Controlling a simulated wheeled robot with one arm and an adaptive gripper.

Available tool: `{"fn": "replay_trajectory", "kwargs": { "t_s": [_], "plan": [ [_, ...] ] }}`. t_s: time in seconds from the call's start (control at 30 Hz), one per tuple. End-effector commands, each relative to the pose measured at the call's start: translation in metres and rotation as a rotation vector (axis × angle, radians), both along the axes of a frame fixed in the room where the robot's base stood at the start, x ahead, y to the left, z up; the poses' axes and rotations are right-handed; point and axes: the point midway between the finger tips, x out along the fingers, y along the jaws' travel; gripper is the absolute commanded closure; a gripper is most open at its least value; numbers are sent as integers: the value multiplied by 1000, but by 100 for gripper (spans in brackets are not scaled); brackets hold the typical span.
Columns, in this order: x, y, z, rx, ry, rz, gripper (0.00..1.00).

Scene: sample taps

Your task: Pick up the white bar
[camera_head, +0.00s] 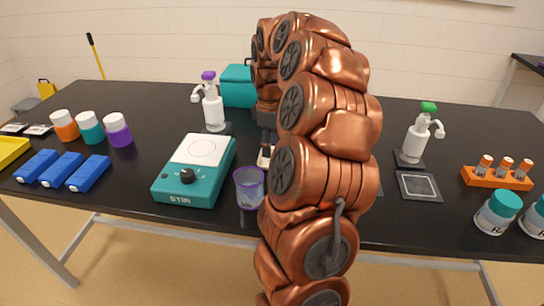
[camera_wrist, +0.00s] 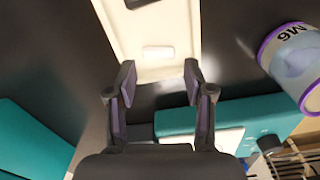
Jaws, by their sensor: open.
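The small white bar (camera_wrist: 157,52) lies on a cream-white tray (camera_wrist: 180,15) in the wrist view, just beyond my fingertips and roughly centred between them. My gripper (camera_wrist: 158,85) is open and empty, its dark fingers spread over the near end of the tray. I cannot tell how high the fingertips are above the tray. In the head view my gripper (camera_head: 266,142) points down behind my copper arm, right of the teal stirrer. A pale edge of the tray (camera_head: 264,158) shows under it; the bar cannot be made out there.
A purple-rimmed cup (camera_head: 249,187) stands close to the tray, also in the wrist view (camera_wrist: 290,58). The teal stirrer (camera_head: 197,170) is to its left. A pump bottle (camera_head: 212,108) and teal box (camera_head: 239,86) stand behind. My arm hides the table's middle.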

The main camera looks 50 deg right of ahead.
Motion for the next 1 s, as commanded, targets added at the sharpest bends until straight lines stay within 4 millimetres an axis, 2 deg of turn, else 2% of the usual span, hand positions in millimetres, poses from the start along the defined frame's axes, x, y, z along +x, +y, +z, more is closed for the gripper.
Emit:
{"fn": "replay_trajectory", "kwargs": {
  "t_s": [0.2, 0.43, 0.47, 0.7, 1.0],
  "plan": [
    [0, -2, -26, 0, 0, -2, 48],
    [0, -3, -29, -2, -3, -2, 48],
    [0, -3, -29, -2, -2, -2, 49],
    [0, -2, -28, -2, -2, -2, 74],
    [0, -2, -27, -2, -2, -2, 75]
  ]
}}
